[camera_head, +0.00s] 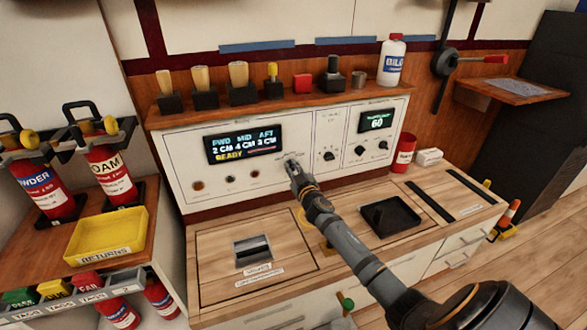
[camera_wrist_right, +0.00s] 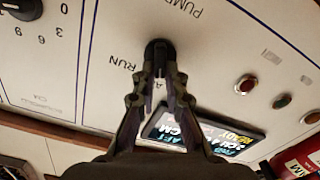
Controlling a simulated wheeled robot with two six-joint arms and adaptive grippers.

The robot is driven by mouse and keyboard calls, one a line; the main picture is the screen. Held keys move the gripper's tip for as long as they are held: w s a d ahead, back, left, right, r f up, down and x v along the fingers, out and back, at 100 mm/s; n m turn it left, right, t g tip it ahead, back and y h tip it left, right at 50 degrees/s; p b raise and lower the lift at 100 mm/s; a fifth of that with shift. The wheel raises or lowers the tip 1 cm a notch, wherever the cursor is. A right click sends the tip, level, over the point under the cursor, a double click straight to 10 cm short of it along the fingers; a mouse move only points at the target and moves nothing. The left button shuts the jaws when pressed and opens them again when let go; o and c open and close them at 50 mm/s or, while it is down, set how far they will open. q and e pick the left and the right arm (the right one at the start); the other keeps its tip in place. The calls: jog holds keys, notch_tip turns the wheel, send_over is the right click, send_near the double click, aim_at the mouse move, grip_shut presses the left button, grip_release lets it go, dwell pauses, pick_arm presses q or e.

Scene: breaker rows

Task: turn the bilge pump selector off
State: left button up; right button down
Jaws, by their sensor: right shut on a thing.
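My right gripper (camera_head: 293,168) reaches up to the white control panel (camera_head: 330,130) and is shut on a selector knob there. In the right wrist view the black knob (camera_wrist_right: 157,50) sits between the tips of the right gripper (camera_wrist_right: 160,76). The panel appears upside down in that view, with the words "PUMP" and "RUN" beside the knob. The gripper hides much of the knob, so I cannot tell which way its pointer stands. In the head view the knob is mostly behind the fingers. My left gripper is not in view.
A lit display (camera_head: 240,144) reads "READY" left of the gripper; a smaller display (camera_head: 376,120) reads "60". Other knobs (camera_head: 329,155) sit to the right. A black tray (camera_head: 390,215) lies on the counter below.

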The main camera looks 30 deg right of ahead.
jog(key=shift+a+f+n, duration=0.1)
jog(key=shift+n, duration=1)
jog(key=shift+a+f+n, duration=0.1)
jog(key=shift+n, duration=1)
jog(key=c, duration=1.4)
grip_release()
jog(key=v, duration=1.2)
jog(key=shift+a, duration=0.1)
